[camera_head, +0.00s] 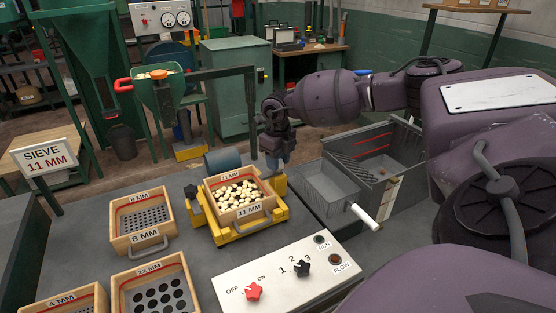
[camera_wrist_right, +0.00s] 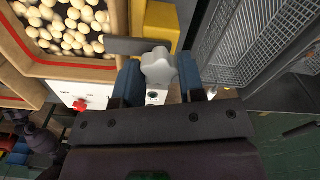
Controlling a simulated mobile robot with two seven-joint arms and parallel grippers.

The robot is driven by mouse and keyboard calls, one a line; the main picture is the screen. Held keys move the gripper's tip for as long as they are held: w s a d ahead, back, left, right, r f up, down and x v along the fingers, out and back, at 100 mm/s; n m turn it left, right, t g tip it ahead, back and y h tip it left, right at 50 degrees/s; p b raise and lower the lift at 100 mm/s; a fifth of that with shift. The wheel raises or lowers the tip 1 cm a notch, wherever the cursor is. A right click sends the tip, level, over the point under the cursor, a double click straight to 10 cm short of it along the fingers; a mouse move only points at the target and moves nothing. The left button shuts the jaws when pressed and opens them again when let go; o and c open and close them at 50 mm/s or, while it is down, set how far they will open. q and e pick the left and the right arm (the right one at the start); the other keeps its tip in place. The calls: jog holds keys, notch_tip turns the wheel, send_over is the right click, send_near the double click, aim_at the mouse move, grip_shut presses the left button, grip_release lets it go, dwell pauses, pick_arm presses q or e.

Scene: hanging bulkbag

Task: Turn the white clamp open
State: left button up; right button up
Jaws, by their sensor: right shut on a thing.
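The white clamp (camera_wrist_right: 158,66) is a lobed white knob beside the yellow sieve shaker (camera_wrist_right: 161,24). In the right wrist view it sits between the two blue fingers of my right gripper (camera_wrist_right: 158,82), which is shut on it. In the head view my right gripper (camera_head: 279,158) points down at the right rear corner of the yellow shaker (camera_head: 228,233) and hides the clamp. A wooden 11 MM sieve (camera_head: 240,210) full of pale round pieces sits in the shaker. My left gripper is not in view.
A white control panel (camera_head: 290,272) with red and black knobs stands in front. A grey mesh bin (camera_head: 335,190) with a white handle is close on the right.

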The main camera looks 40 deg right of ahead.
jog(key=shift+n, duration=0.4)
jog(key=n, duration=0.8)
jog(key=n+b, duration=0.1)
jog(key=n, duration=0.3)
jog(key=n+b, duration=0.1)
jog(key=n, duration=0.2)
jog(key=shift+n, duration=0.9)
jog(key=shift+r, duration=0.1)
jog(key=o, duration=0.9)
